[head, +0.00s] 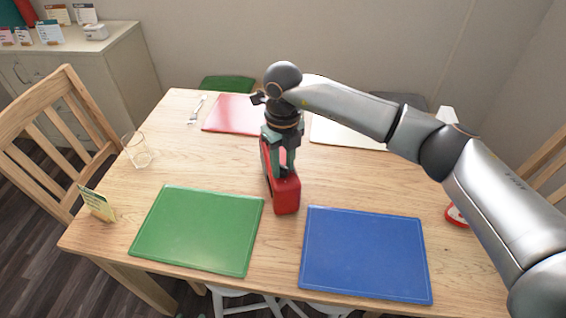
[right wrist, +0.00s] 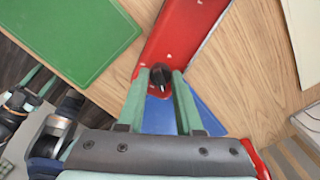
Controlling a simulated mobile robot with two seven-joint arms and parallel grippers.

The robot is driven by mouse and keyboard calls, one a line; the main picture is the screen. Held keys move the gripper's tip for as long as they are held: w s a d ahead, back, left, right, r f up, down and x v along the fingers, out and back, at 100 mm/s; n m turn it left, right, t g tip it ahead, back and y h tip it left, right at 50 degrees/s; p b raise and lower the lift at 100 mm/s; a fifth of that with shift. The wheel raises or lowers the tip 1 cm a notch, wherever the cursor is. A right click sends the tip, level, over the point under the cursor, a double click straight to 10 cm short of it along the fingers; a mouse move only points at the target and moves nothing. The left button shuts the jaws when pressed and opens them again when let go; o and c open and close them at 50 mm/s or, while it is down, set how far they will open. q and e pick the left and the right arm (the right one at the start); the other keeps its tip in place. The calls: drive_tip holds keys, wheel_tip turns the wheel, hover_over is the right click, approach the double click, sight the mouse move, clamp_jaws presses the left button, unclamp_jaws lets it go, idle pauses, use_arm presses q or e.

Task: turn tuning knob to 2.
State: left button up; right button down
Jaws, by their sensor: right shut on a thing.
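A red box-shaped device, apparently the radio (head: 287,195), stands on the wooden table between the green and blue mats. Its red face (right wrist: 185,40) fills the upper middle of the right wrist view. A small black knob (right wrist: 161,76) sits on it. My right gripper (right wrist: 160,85) points down with its green fingers closed on the knob, one on each side. In the head view my right gripper (head: 281,165) hides the knob and part of the device. Any scale marks are too small to read. My left gripper (right wrist: 38,88) seems to show small at the left of the right wrist view, its opening unclear.
A green mat (head: 198,228) and a blue mat (head: 365,252) lie at the near side; a red mat (head: 228,113) and a pale mat (head: 345,131) lie behind. A glass (head: 137,150), a yellow card (head: 97,203) and a fork-like utensil (head: 197,110) are at left. Chairs surround the table.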

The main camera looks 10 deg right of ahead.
sight(283, 167)
drive_tip(key=m, duration=0.4)
drive_tip(key=shift+r+m, duration=0.1)
drive_tip(key=shift+m, duration=0.2)
drive_tip(key=shift+m+p, duration=0.4)
drive_tip(key=shift+m, duration=1.6)
drive_tip(key=c, duration=0.5)
unclamp_jaws()
drive_tip(key=shift+c, duration=0.2)
wheel_tip(283, 167, up, 12)
drive_tip(key=shift+r+b, duration=0.2)
drive_tip(key=shift+b, duration=0.1)
